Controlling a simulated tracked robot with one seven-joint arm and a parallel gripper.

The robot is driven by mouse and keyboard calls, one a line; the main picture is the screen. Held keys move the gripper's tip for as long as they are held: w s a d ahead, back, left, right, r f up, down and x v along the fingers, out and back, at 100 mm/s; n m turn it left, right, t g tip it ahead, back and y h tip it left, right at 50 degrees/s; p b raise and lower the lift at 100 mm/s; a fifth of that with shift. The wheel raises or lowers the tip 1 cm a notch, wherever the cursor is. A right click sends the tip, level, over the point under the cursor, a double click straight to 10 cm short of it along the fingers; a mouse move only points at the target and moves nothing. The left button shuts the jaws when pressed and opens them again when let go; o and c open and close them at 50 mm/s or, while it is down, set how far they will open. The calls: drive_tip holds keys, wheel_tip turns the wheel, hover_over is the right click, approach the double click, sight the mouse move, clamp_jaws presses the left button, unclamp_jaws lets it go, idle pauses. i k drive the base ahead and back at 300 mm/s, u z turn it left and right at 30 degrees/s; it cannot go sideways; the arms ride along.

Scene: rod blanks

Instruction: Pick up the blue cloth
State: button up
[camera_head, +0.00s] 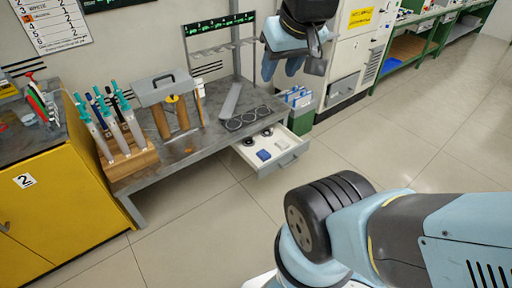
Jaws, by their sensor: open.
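A small blue folded piece (264,155), which looks like the blue cloth, lies in the open white drawer (288,160) under the grey workbench. It is near the drawer's front left and nothing covers it. My gripper (292,67) hangs at the top middle of the view, above and beyond the right end of the bench. It is open, and nothing shows between its fingers. It is well apart from the cloth.
Black round parts (249,141) and a pale piece share the drawer. On the bench (190,150) stand a wooden block (130,160) with upright tools, a grey-topped stand (164,88) and a plate with rings (248,118). A yellow cabinet (65,180) stands left. Floor in front is clear.

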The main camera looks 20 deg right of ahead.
sight(264, 155)
drive_tip(key=z, duration=0.35)
drive_tip(key=i, duration=0.15)
drive_tip(key=z, duration=2.35)
drive_tip(key=i, duration=1.3)
drive_tip(key=u, duration=2.65)
